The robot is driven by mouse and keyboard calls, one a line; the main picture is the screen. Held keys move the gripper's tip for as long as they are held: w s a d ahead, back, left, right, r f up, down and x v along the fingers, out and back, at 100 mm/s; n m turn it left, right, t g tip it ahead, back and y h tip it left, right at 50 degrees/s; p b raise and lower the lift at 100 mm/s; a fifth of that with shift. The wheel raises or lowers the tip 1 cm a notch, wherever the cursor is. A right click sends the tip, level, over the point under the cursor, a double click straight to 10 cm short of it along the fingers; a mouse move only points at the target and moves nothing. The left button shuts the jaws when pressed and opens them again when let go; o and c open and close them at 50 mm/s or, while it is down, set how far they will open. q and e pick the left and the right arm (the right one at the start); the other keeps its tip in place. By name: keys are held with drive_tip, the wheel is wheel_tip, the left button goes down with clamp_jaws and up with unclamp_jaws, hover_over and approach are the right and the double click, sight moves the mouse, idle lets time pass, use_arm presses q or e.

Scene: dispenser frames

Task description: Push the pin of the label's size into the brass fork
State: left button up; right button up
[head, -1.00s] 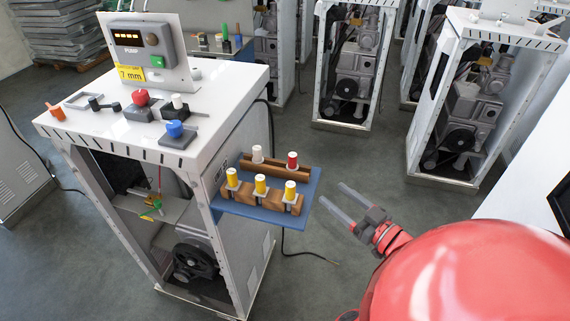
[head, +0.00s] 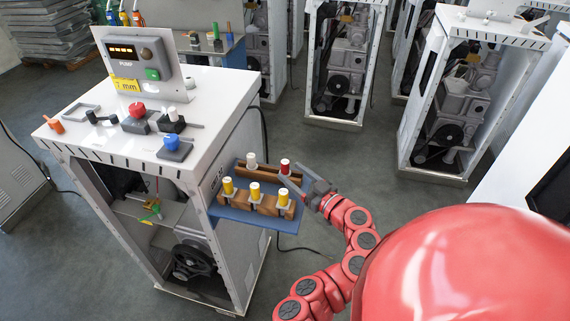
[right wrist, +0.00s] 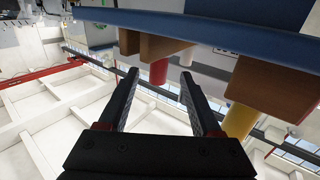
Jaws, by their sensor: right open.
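The yellow label (head: 127,85) on the panel reads 7 mm. A blue shelf (head: 238,216) on the machine's right side carries two wooden racks. The back rack (head: 270,178) holds a white pin (head: 251,160) and a red pin (head: 285,167). My right gripper (head: 292,177) is open beside the shelf's right end, near the red pin. In the right wrist view the red pin (right wrist: 158,72) shows upside down between the open fingertips (right wrist: 160,76), apart from them. I cannot make out the brass fork. My left gripper is out of view.
The white machine (head: 215,110) has red, blue and black knobs on top. Small yellow and green parts (head: 153,212) show inside its open front. Other open cabinets (head: 440,100) stand behind.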

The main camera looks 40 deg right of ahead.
sight(288, 167)
drive_tip(key=w, duration=0.1)
drive_tip(key=w+p, duration=0.2)
drive_tip(key=shift+w+a+r, duration=0.1)
drive_tip(key=shift+a+r, duration=0.05)
drive_tip(key=shift+r, duration=0.15)
drive_tip(key=shift+w+f, duration=0.2)
drive_tip(key=shift+w, duration=0.25)
clamp_jaws()
